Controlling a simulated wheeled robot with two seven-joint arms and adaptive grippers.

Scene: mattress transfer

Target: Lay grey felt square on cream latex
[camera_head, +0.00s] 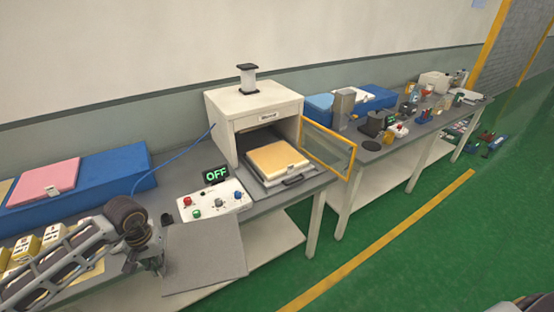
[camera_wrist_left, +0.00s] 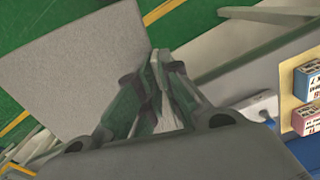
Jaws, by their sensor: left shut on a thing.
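The grey felt square (camera_head: 205,258) is held by its left edge in my left gripper (camera_head: 158,262), out over the front of the table. In the left wrist view the felt (camera_wrist_left: 85,65) spreads from the fingertips (camera_wrist_left: 160,70) toward the upper left. The cream latex (camera_head: 276,157) lies flat on a pulled-out tray (camera_head: 318,174) in front of the white press (camera_head: 252,110). My left gripper is to the left of the latex and nearer to me.
A control box with buttons (camera_head: 213,201) and a display reading OFF (camera_head: 215,174) stand left of the tray. A yellow-framed guard door (camera_head: 328,149) stands open at its right. A blue block (camera_head: 115,170) and a pink slab (camera_head: 48,182) lie at the left.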

